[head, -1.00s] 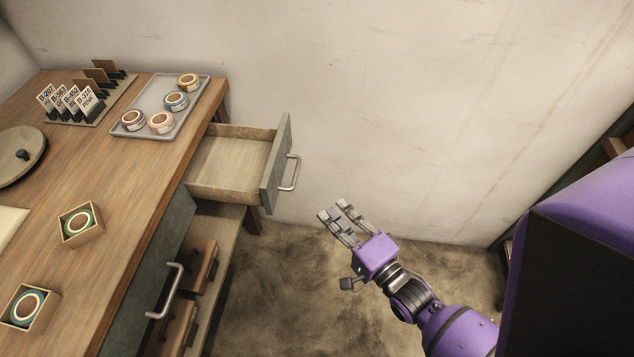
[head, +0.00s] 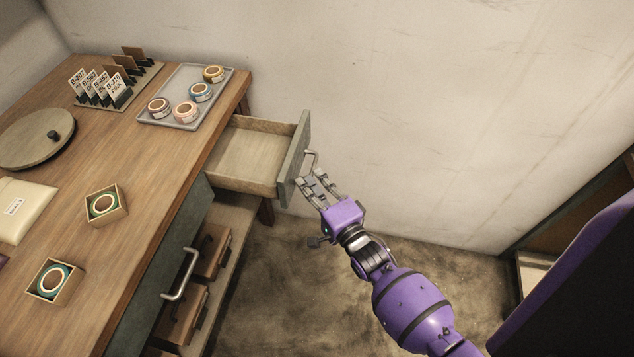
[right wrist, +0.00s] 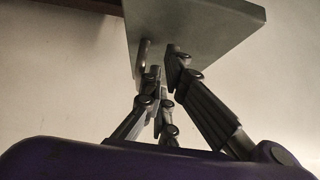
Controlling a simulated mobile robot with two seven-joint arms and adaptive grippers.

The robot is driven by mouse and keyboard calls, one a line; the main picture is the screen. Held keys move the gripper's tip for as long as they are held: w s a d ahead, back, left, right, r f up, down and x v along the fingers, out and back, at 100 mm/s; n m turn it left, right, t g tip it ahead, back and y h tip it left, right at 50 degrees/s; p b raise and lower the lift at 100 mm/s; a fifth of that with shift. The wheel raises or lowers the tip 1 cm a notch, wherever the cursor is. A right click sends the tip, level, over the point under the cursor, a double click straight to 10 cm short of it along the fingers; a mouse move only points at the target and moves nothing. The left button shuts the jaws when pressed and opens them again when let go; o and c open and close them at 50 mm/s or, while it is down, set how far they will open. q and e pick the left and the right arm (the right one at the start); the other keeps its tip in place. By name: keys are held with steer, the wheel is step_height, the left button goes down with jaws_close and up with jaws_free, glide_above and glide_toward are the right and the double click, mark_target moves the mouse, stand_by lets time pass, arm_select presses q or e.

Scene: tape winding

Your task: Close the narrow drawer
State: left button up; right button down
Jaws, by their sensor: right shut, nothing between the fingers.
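The narrow drawer (head: 246,157) sticks out, open and empty, from the right end of the wooden table. Its grey-green front (head: 293,160) carries a metal bar handle (head: 311,163). My right gripper (head: 313,180) is shut and holds nothing. Its fingertips are at the outer face of the front, by the lower part of the handle; I cannot tell if they touch. My left gripper is not in view.
A wider drawer front with its own handle (head: 181,275) faces the near side, above a shelf with brown boxes (head: 208,250). A grey tray with tape rolls (head: 172,122) lies on the table (head: 150,190). Floor right of the drawer is clear up to the wall.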

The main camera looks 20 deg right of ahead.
mark_target(237, 175)
steer(key=shift+a, duration=0.15)
steer(key=w+a+b, duration=0.1)
steer(key=w+a, duration=0.2)
steer(key=a, duration=0.2)
steer(key=w+a+b, duration=0.1)
steer(key=w+a, duration=0.3)
steer(key=a, duration=0.1)
steer(key=w+a+b, duration=0.1)
steer(key=w+a, duration=0.2)
steer(key=a, duration=0.2)
steer(key=shift+w+a+f, duration=0.1)
steer(key=shift+w+a, duration=0.15)
steer(key=shift+w+a+b, duration=0.3)
steer(key=shift+w+a, duration=0.15)
steer(key=shift+a, duration=0.2)
steer(key=shift+r, duration=0.2)
steer(key=shift+a, duration=0.1)
